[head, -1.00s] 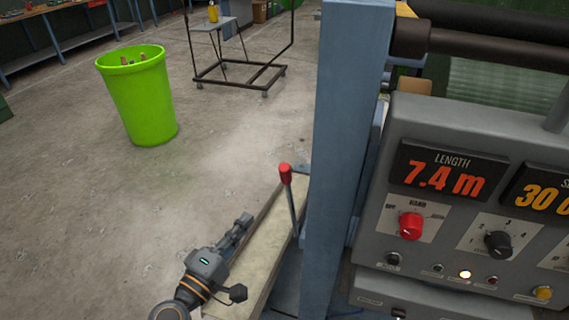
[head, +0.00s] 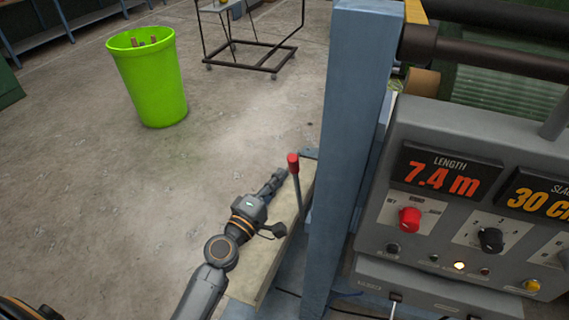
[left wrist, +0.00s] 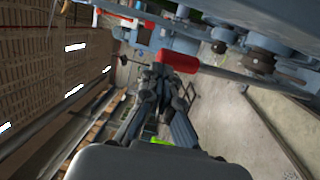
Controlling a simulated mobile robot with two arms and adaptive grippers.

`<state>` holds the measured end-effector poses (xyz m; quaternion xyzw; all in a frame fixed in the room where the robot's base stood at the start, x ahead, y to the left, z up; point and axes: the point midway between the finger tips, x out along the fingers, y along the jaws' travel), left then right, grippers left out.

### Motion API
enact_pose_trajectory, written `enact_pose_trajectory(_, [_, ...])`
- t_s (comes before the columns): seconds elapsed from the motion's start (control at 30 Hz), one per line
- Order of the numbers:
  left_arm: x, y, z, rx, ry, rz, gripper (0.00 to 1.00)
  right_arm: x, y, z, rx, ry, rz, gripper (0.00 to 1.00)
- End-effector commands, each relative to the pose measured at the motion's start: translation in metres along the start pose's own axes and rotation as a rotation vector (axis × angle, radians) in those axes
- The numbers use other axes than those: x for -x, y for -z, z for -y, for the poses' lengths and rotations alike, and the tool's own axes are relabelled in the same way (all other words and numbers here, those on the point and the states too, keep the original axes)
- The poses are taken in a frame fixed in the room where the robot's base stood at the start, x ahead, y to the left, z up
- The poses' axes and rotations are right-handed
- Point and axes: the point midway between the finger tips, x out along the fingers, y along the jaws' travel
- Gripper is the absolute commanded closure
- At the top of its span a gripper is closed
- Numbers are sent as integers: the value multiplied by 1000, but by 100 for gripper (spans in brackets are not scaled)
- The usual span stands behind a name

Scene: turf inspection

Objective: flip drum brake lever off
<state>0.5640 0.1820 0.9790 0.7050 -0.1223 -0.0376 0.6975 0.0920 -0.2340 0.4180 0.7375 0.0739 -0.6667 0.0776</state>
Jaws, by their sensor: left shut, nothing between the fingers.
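The brake lever (head: 298,190) is a thin metal rod with a red grip (head: 293,163) on top. It stands nearly upright just left of a blue post. My left gripper (head: 279,177) is shut and empty, its tips close to the left of the lever, a little below the red grip. In the left wrist view the red grip (left wrist: 178,61) lies just beyond the fingertips (left wrist: 160,72). I cannot tell whether they touch. The lever's foot is partly hidden. My right gripper is not in view.
The blue post (head: 345,130) rises right of the lever. A grey control panel (head: 440,255) with a red knob and "7.4 m" display stands farther right. A pale plank (head: 258,275) lies below my left gripper. A green bin (head: 150,85) and a cart stand behind, with open floor between.

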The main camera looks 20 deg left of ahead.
Motion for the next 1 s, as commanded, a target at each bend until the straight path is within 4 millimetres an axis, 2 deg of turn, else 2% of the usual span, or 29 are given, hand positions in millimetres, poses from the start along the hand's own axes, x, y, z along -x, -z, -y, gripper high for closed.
enact_pose_trajectory(0.1, [-18, 0, -2, 3, -1, 0, 100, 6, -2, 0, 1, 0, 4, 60])
enact_pose_trajectory(0.23, [-27, 0, 0, 2, 0, 0, 100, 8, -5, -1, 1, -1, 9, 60])
enact_pose_trajectory(0.67, [-31, 0, 0, 1, 1, 0, 100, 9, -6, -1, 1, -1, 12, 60])
enact_pose_trajectory(0.77, [-36, 1, -4, 3, 10, 0, 100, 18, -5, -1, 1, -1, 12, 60])
enact_pose_trajectory(1.0, [-70, 8, -17, 14, 70, 1, 100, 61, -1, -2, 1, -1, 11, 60])
